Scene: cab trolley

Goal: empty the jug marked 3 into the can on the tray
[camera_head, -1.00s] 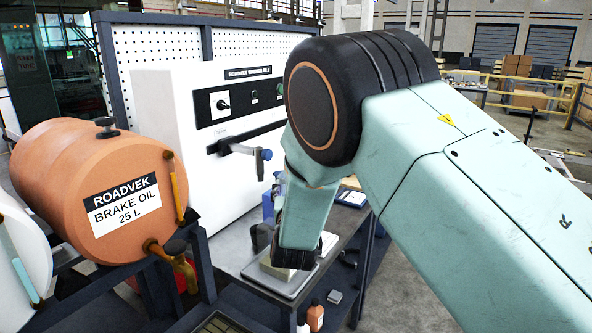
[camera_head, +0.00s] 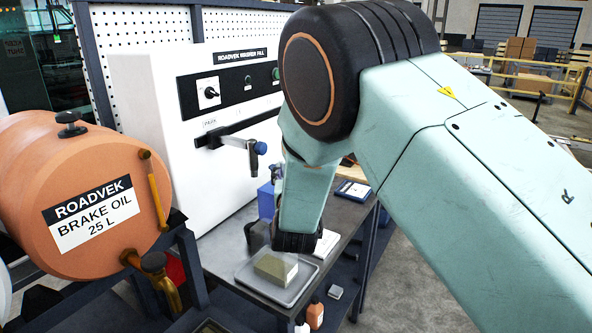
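The tray (camera_head: 262,290) is a grey metal tray on the bench, in the lower middle of the view. A beige, box-shaped can (camera_head: 277,269) stands on it. My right arm crosses from the right, and its dark gripper (camera_head: 297,243) points down just behind and above the can. Its fingers are hidden, so I cannot tell what they hold. A dark, jug-like shape (camera_head: 255,237) is left of the gripper; I cannot tell whether they touch. No jug with a readable 3 shows. My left gripper is out of view.
An orange brake oil drum (camera_head: 85,195) with a brass tap lies on a dark rack at the left. A white washer fill cabinet (camera_head: 160,150) with a spout stands behind the bench. A blue container (camera_head: 266,200) and a clipboard (camera_head: 353,190) are on the bench. Small bottles stand below.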

